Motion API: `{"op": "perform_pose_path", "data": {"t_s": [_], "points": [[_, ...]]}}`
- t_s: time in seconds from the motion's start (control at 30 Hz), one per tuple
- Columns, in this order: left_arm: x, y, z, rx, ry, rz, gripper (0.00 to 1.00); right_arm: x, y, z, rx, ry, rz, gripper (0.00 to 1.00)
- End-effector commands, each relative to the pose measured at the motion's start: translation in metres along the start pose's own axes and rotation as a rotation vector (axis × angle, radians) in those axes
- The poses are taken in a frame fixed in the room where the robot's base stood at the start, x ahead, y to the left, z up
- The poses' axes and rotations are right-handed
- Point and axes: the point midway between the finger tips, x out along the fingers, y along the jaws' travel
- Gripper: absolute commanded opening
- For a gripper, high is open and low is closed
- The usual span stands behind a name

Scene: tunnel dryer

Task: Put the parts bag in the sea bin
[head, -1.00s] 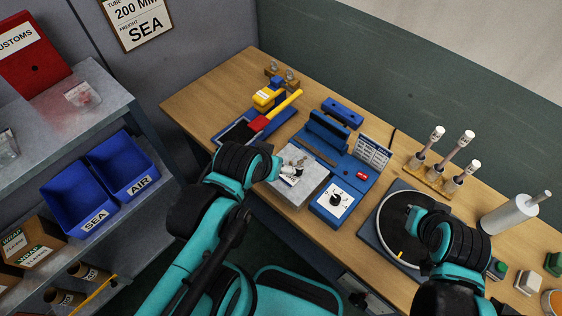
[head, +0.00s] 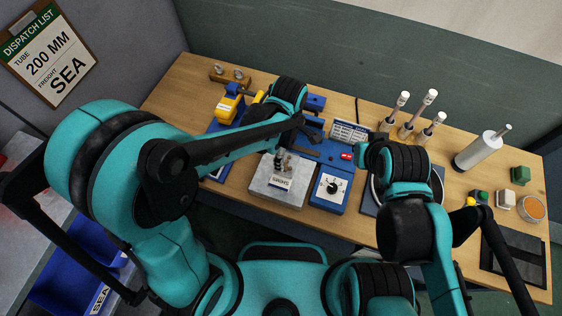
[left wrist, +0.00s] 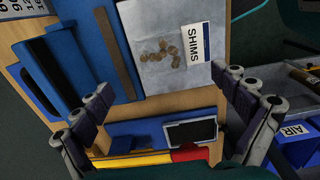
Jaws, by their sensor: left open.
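The parts bag (head: 280,178) is a clear bag labelled SHIMS. It lies on a grey metal plate (head: 263,200) on the workbench. In the left wrist view the bag (left wrist: 165,48) shows small brass shims, and its label is at the right. My left gripper (head: 291,140) is over the bench close to the bag; its fingers (left wrist: 165,105) are spread wide with nothing between them. The SEA bin (head: 72,290) is blue, at the lower left, partly hidden by my left arm. My right gripper (head: 369,152) is above the round turntable; its fingers are unclear.
A blue fixture with a dial (head: 333,187) stands right of the plate. Tubes in a wooden stand (head: 405,130) and a white cylinder (head: 482,149) are farther right. The AIR bin (left wrist: 300,140) shows in the left wrist view. A dispatch list (head: 47,55) reads SEA.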

Motion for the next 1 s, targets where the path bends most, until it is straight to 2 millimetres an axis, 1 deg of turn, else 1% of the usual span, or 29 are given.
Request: {"op": "perform_pose_path", "data": {"t_s": [0.03, 0.17, 0.4, 0.53, 0.73, 0.77, 0.8, 0.87, 0.9, 0.97, 1.0], "points": [[0.008, 0.0, 0.0, 0.0, 0.0, 0.0, 0.97, 0.003, 0.0, 0.002, 0.0, 0.0, 0.0, 0.0], [0.024, 0.0, 0.0, 0.001, 0.0, 0.001, 0.97, 0.007, 0.0, 0.005, 0.0, 0.0, 0.0, 0.0], [0.06, 0.0, 0.002, 0.002, 0.0, 0.002, 0.97, 0.016, 0.0, 0.011, 0.0, 0.0, 0.0, 0.0], [0.068, 0.0, 0.002, 0.002, 0.0, 0.002, 0.97, 0.017, 0.0, 0.012, 0.0, 0.0, 0.0, 0.0], [0.068, 0.0, 0.002, 0.002, 0.0, 0.002, 0.97, 0.017, 0.0, 0.012, 0.0, 0.0, 0.0, 0.0], [0.068, 0.0, 0.002, 0.002, 0.0, 0.002, 0.95, 0.017, 0.0, 0.012, 0.0, 0.0, 0.0, 0.0], [0.068, 0.0, 0.002, 0.002, 0.0, 0.002, 0.84, 0.017, 0.0, 0.012, 0.0, 0.0, 0.0, 0.0], [0.068, 0.0, 0.001, 0.002, 0.0, 0.002, 0.68, 0.017, 0.0, 0.012, 0.0, 0.0, 0.0, 0.0], [0.068, 0.0, 0.001, 0.002, 0.0, 0.002, 0.58, 0.017, 0.0, 0.012, 0.0, 0.0, 0.0, 0.0], [0.068, 0.0, 0.001, 0.002, 0.0, 0.002, 0.42, 0.017, 0.0, 0.012, 0.0, 0.0, 0.0, 0.0], [0.068, 0.0, 0.001, 0.002, 0.0, 0.002, 0.39, 0.017, 0.0, 0.012, 0.0, 0.0, 0.0, 0.0]]}}
